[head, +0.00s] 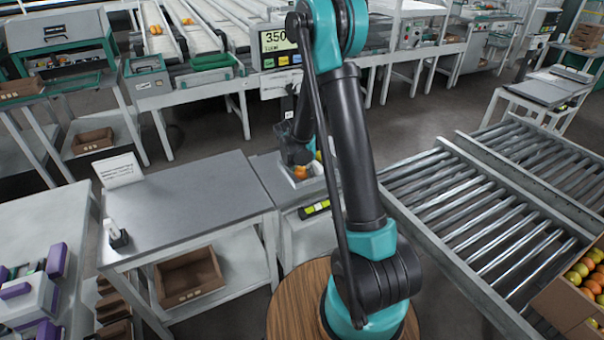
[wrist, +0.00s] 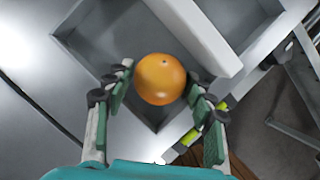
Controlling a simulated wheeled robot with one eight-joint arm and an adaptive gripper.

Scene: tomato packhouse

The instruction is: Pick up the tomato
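The tomato (wrist: 160,79) is round and orange. In the wrist view it lies over a grey square recess (wrist: 110,60) in a metal surface. My gripper (wrist: 162,98) is open, with its two green-padded fingers on either side of the tomato's near half. A gap shows between the left finger and the tomato; the right finger is very close to it, and I cannot tell if they touch. In the head view the tomato (head: 300,172) is small and partly hidden by my gripper (head: 297,158), which points down above the recess.
A grey metal table (head: 190,195) with a sign card (head: 118,170) stands to the left. A roller conveyor (head: 470,190) lies to the right, with a carton of tomatoes (head: 572,300) at its near end.

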